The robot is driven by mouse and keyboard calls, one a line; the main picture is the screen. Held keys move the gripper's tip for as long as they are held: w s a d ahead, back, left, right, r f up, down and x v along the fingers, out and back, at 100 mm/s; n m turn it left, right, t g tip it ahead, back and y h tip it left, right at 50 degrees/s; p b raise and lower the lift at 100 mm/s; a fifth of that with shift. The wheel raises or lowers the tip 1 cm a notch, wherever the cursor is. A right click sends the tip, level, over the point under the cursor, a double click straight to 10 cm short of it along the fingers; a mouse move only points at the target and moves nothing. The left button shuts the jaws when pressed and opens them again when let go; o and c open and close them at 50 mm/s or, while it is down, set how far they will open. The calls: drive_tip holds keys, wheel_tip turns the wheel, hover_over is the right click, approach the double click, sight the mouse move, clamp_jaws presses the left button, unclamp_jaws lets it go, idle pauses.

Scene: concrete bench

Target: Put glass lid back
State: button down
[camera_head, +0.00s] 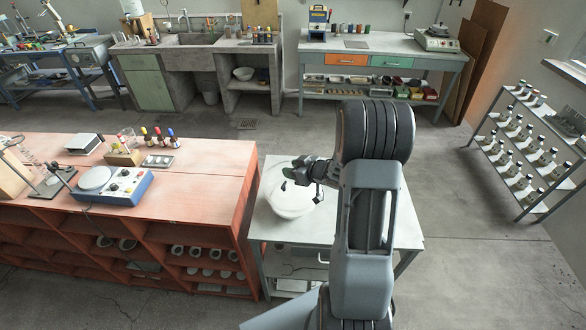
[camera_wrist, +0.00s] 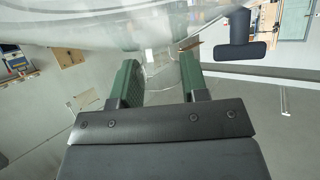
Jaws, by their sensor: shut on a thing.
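A white round bowl-like vessel (camera_head: 290,205) stands on a small pale table (camera_head: 402,232). My gripper (camera_head: 302,178) is over the vessel, reaching in from the right. In the wrist view, my gripper (camera_wrist: 160,78) has its two green fingers on either side of clear glass, shut on the glass lid (camera_wrist: 90,25). The lid's transparent curved surface spreads across the top of that view. In the head view the lid is too faint to outline, and I cannot tell whether it touches the vessel. My arm hides part of the table.
A red bench (camera_head: 190,185) stands close at the left, carrying a blue instrument (camera_head: 112,186) and small bottles. A bottle rack (camera_head: 520,150) is at the right. A dark T-shaped object (camera_wrist: 240,38) shows beside the fingers in the wrist view. The floor behind the table is clear.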

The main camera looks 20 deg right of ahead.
drive_tip(key=shift+f+b, duration=0.4)
drive_tip(key=shift+f, duration=0.15)
drive_tip(key=c, duration=0.6)
unclamp_jaws()
